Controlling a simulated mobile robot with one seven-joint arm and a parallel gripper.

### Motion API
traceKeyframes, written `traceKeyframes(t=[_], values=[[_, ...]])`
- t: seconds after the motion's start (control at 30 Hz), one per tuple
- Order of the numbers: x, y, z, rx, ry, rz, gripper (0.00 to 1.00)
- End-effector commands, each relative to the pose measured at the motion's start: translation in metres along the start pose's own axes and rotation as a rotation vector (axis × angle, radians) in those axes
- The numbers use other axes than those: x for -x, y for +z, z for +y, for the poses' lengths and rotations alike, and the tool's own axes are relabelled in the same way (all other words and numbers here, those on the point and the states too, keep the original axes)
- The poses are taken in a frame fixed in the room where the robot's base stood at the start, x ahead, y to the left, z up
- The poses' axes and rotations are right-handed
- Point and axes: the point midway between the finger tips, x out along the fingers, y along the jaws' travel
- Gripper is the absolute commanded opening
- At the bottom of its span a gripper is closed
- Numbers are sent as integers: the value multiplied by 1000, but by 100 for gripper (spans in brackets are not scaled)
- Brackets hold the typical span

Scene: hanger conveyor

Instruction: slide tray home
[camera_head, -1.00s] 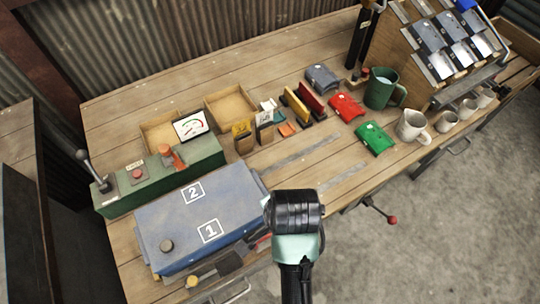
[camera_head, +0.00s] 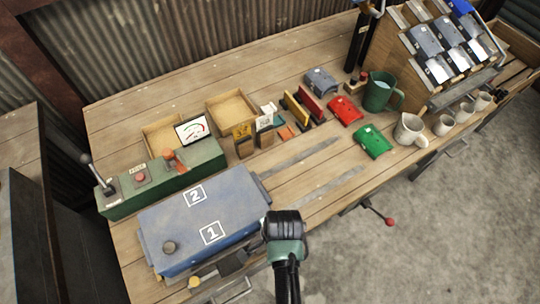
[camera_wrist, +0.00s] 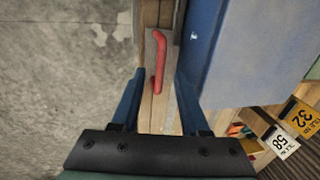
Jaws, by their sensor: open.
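The blue housing (camera_head: 205,215), marked 1 and 2, sits on the bench's near left part; its side also shows in the wrist view (camera_wrist: 250,55). I cannot tell which part is the tray. A red handle (camera_wrist: 161,60) lies by the wooden bench edge, beside the housing, in the wrist view. My gripper (camera_wrist: 158,85) is open, one blue finger on each side of the handle's line. Nothing is held, and I cannot tell whether the fingers touch the handle. In the head view my wrist stands at the housing's near right corner and hides the fingers and handle.
Two grey rails (camera_head: 300,157) run right from the housing across the bench. A green control box (camera_head: 165,177) with lever stands behind the housing. Red (camera_head: 345,110) and green (camera_head: 373,141) covers, a green jug (camera_head: 379,92) and cups are farther right. Open floor (camera_head: 440,220) lies in front.

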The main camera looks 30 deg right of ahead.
Motion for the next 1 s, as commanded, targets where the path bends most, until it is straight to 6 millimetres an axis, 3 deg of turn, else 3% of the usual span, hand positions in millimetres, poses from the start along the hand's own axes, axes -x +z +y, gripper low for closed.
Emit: traceKeyframes(t=[0.13, 0.43, 0.47, 0.7, 1.0], values=[[-10, 0, 1, -1, 1, 0, 45], [-12, 0, 0, -1, -1, 0, 45], [-12, 0, 0, -1, -1, 0, 43], [-12, 0, 0, -1, 0, 0, 0], [-11, 0, 0, -1, 0, 0, 0]])
